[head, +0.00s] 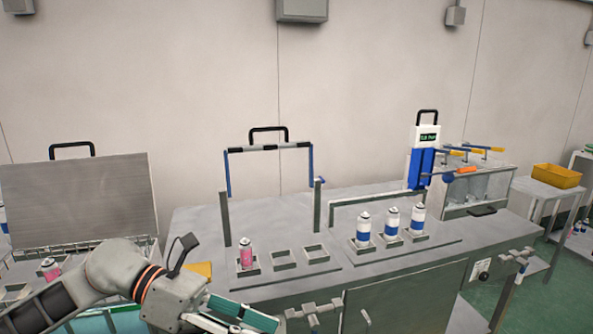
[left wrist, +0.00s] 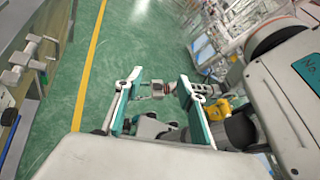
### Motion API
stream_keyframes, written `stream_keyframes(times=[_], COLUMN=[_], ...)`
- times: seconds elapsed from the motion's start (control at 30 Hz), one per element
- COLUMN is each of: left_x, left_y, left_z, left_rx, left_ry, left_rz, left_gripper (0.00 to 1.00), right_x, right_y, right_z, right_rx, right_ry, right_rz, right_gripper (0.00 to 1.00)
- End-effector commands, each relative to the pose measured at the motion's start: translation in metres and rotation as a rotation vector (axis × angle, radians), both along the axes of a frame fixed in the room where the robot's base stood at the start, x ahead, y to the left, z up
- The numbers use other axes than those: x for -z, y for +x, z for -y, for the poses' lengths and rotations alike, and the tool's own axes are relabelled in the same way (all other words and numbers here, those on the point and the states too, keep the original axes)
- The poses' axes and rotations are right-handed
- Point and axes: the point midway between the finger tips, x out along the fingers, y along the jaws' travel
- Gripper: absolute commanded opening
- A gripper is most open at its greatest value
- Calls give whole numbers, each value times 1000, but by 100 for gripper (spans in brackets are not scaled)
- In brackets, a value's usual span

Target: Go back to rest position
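My left gripper (head: 228,318) is low in the head view, in front of the workbench, with its teal-padded fingers apart. In the left wrist view the same gripper (left wrist: 157,92) is open, with no object held between its fingers, over green floor. My right gripper does not show in the head view. A pink can (head: 246,254) stands upright in the left slot of a three-slot holder; the other two slots are empty. Three blue-and-white cans, including this middle one (head: 391,222), stand upright in the holder to the right.
The grey workbench (head: 190,232) spans the middle, with a blue-legged frame (head: 268,149) and a blue-and-white device (head: 424,157) on it. A tilted grey panel (head: 80,200) is at left. A yellow bin (head: 557,176) is at far right. A yellow line (left wrist: 91,60) marks the floor.

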Motion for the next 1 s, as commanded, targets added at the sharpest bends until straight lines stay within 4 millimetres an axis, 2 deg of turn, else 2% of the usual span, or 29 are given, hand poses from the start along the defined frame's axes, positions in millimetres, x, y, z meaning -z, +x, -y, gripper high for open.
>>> stream_keyframes(times=[0.03, 0.1, 0.2, 0.37, 0.47, 0.57, 0.67, 0.73, 0.87, 1.0], left_x=[-1, -9, -17, -13, 5, 40, 89, 131, 212, 293], left_y=[-5, -4, 3, 30, 51, 69, 79, 78, 59, 17], left_z=[15, 29, 40, 35, 21, -1, -28, -48, -82, -111], left_rx=[-27, -80, -170, -349, -482, -629, -791, -914, -1135, -1360], left_ry=[-92, -217, -387, -639, -784, -917, -1039, -1118, -1239, -1336], left_rz=[-90, -208, -396, -723, -942, -1168, -1396, -1559, -1830, -2077], left_gripper=[40, 40, 40, 40, 40, 40, 40, 40, 40, 40], right_x=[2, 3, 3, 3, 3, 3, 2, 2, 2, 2], right_y=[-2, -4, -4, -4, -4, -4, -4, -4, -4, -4], right_z=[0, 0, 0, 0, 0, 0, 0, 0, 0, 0], right_rx=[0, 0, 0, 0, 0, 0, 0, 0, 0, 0], right_ry=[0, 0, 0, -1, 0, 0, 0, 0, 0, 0], right_rz=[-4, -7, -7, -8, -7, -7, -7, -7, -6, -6], right_gripper=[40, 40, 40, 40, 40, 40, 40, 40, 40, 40])
